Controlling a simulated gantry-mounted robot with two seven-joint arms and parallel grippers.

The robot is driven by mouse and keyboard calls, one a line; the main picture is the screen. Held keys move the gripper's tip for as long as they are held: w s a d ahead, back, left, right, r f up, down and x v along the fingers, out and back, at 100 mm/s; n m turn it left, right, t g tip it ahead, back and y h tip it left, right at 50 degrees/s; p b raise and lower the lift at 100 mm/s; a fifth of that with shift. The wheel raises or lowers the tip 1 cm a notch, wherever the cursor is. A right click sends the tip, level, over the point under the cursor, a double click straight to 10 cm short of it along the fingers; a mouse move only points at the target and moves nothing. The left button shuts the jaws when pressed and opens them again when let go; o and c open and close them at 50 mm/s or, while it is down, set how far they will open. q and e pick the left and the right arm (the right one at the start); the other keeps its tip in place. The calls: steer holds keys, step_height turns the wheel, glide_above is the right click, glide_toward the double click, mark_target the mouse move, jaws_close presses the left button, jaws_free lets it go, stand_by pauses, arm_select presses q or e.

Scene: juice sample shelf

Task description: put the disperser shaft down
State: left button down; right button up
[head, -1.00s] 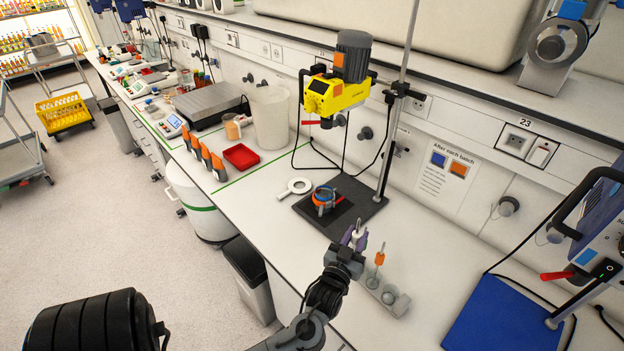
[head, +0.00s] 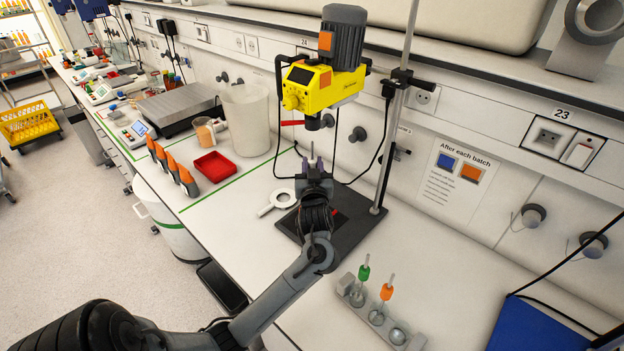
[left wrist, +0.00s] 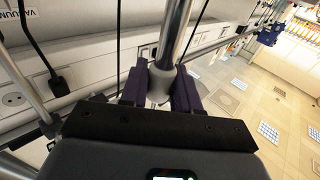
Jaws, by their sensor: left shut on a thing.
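My left gripper (head: 312,166) is in front of the yellow stirrer drive (head: 325,88), below its chuck, over the black stand plate (head: 362,232). In the left wrist view, its purple fingers (left wrist: 160,90) are shut on the grey collar of the disperser shaft (left wrist: 163,77), and a metal rod extends up from it. In the head view, the thin shaft tip shows above the fingers; whether it touches the chuck is unclear. A small rack (head: 417,341) on the bench bears a green-collared shaft (head: 364,272) and an orange-collared shaft (head: 387,291). My right gripper is out of view.
A white ring with a handle (head: 281,199) lies left of the plate. A red tray (head: 212,166), orange-grey handled things (head: 172,167) and a clear beaker (head: 247,120) stand further left. The stand's pole (head: 385,165) rises right of my gripper.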

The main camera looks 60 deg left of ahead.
arm_select(q)
step_height(320, 180, down, 6)
steer(key=shift+d+b, duration=0.1)
steer(key=shift+b, duration=0.2)
steer(key=shift+f, duration=1.95)
steer(key=shift+f+b, duration=0.15)
steer(key=shift+b, duration=0.15)
steer(key=c, duration=0.8)
jaws_free()
